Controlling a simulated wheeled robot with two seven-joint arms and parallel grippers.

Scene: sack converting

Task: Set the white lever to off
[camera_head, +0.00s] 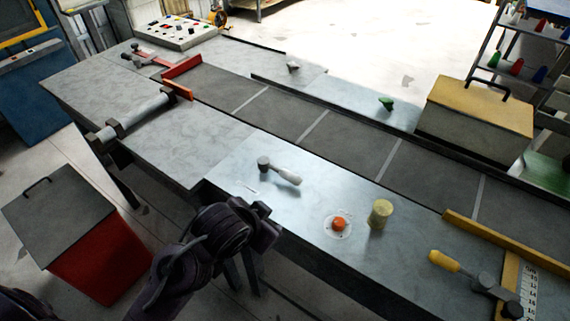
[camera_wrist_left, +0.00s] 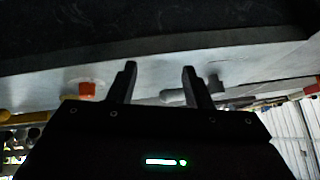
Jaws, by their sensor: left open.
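The white lever (camera_head: 288,178) is on the pale metal panel at the near side of the conveyor. It has a dark grey pivot and a pale handle pointing right and toward me. Small markings lie on the panel beside it, too small to read. My left gripper (camera_head: 268,220) is near the panel's front edge, just short of the lever and apart from it. In the left wrist view the left gripper (camera_wrist_left: 159,72) is open and empty, and the lever (camera_wrist_left: 172,97) shows beyond and partly behind one finger. My right gripper is not in view.
An orange button (camera_head: 339,223) and a yellow-green cylinder (camera_head: 380,213) stand right of the lever. A yellow-handled lever (camera_head: 445,261) is farther right, a green knob (camera_head: 386,103) across the belt. A red bin (camera_head: 100,262) stands on the floor at left. The panel left of the lever is clear.

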